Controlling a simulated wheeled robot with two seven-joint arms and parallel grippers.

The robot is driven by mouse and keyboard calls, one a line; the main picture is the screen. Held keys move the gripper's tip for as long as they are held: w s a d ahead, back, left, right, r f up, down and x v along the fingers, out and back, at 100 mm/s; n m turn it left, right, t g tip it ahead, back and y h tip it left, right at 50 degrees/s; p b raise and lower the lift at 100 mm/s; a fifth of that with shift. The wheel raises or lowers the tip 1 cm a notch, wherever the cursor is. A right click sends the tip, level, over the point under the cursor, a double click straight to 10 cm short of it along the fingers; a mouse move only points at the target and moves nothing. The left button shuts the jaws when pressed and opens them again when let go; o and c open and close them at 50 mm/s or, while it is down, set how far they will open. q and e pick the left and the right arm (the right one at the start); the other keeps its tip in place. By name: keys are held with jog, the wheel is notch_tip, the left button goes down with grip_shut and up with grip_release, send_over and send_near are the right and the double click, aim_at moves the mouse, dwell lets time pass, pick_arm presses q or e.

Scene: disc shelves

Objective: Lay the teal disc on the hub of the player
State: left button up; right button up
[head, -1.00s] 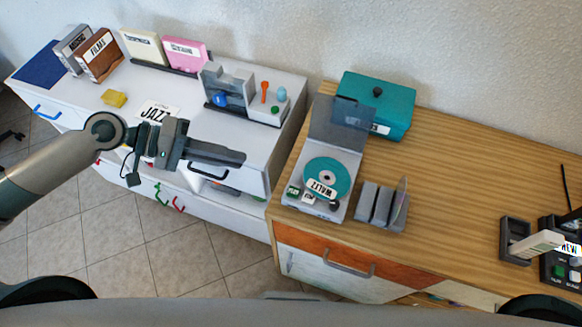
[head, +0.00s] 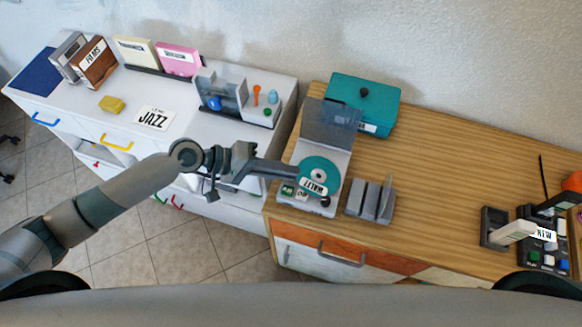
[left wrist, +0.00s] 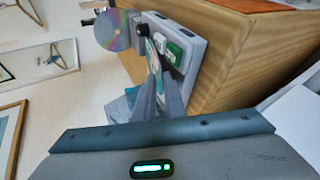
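The teal disc (head: 320,168) lies flat in the player, with a white label near its front edge and a pale centre. The grey player (head: 335,150) stands at the left end of the wooden cabinet with its clear lid (head: 332,118) raised. My left gripper (head: 296,171) is just left of the disc, its fingers over the player's left edge; contact cannot be told. In the left wrist view two slightly parted fingers (left wrist: 160,88) point at the player (left wrist: 187,47), and the gap looks empty. The disc is mostly hidden there. My right gripper is out of view.
A grey rack (head: 371,200) stands right of the player; it holds a shiny disc (left wrist: 110,30). A teal box (head: 365,100) is behind. A white cabinet (head: 180,145) with a JAZZ card (head: 155,118) is left. Wood between rack and far-right device (head: 545,245) is clear.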

pick_arm(q)
jog(key=shift+d+f, duration=0.3)
jog(key=shift+d, duration=0.3)
jog(key=shift+d+f, duration=0.15)
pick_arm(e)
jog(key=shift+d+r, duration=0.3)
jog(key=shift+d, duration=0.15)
pick_arm(q)
grip_shut()
jog(key=shift+w, duration=0.15)
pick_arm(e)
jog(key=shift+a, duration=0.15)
